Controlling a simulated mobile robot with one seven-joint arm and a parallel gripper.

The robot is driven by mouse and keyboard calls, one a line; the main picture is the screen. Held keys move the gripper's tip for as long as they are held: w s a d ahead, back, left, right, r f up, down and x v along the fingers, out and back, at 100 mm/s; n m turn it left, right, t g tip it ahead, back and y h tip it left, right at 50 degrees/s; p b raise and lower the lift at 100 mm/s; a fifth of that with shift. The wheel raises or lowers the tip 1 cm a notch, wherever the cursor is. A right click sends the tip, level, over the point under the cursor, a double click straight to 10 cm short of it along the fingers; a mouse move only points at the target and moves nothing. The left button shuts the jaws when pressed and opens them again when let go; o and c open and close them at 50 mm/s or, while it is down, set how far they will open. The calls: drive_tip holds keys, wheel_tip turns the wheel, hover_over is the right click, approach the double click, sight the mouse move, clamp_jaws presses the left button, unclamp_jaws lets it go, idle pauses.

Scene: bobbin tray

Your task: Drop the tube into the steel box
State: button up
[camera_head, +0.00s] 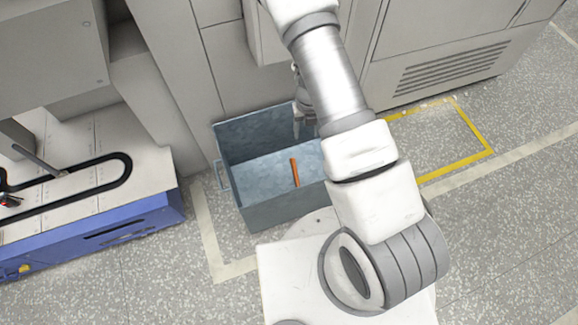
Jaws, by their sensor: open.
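An orange tube (295,172) shows inside the open steel box (283,213), near its middle. It looks slim and seems to be falling or standing steeply; I cannot tell whether it touches the floor of the box. My gripper (303,128) is over the back right part of the box, partly hidden by my arm. It is open, and the tube is apart from it. The right side of the box is hidden behind my arm.
A blue-edged machine table (130,217) with a black looped track (118,170) stands to the left. Grey cabinets (225,60) rise behind the box. A yellow floor marking (455,165) lies on clear floor to the right.

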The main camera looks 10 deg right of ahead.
wheel_tip(320, 180, up, 7)
drive_tip(key=p, duration=0.1)
drive_tip(key=shift+f+p, duration=0.15)
drive_tip(key=shift+p, duration=0.15)
